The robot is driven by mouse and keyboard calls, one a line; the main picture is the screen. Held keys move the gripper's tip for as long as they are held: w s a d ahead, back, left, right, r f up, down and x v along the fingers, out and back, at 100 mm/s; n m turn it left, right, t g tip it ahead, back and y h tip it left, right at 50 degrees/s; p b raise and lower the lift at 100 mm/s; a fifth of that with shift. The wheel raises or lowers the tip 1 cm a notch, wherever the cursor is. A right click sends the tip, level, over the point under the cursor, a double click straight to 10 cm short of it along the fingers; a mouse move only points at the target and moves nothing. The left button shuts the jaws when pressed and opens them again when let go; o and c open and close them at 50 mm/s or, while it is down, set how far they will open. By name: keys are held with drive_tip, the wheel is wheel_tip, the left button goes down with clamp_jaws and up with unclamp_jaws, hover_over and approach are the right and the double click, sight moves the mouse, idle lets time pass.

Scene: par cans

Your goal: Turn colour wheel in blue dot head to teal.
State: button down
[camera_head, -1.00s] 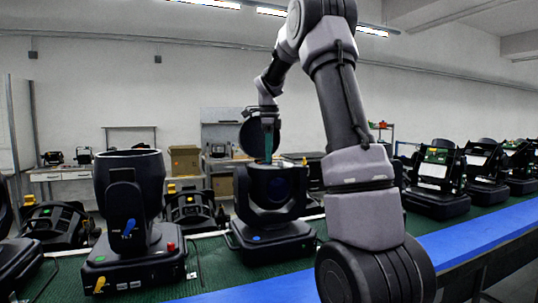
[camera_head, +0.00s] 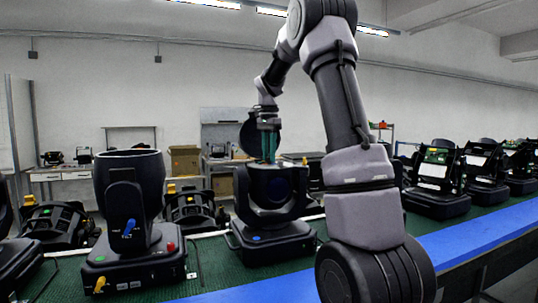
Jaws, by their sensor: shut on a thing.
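The blue dot head (camera_head: 271,212) stands upright on the green belt at the middle, with a small blue dot (camera_head: 256,238) on the front of its base. Its top is open and a dark round cover (camera_head: 249,137) stands up behind. My gripper (camera_head: 269,160) points straight down into the open top. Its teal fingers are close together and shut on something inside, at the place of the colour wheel. The wheel itself and its present colour are hidden by the housing.
Several opened heads (camera_head: 437,180) line the belt on the right. A blue rail (camera_head: 470,240) runs along the belt's front edge. My arm crosses the middle right.

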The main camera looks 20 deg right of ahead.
drive_tip(key=n, duration=0.5)
drive_tip(key=shift+n, duration=0.3)
drive_tip(key=n, duration=0.5)
drive_tip(key=shift+r, duration=0.1)
drive_tip(key=n, duration=0.5)
drive_tip(key=shift+n, duration=0.4)
drive_tip(key=n, duration=0.5)
drive_tip(key=shift+n, duration=0.3)
drive_tip(key=c, duration=0.7)
unclamp_jaws()
drive_tip(key=shift+o, duration=0.2)
wheel_tip(320, 180, up, 11)
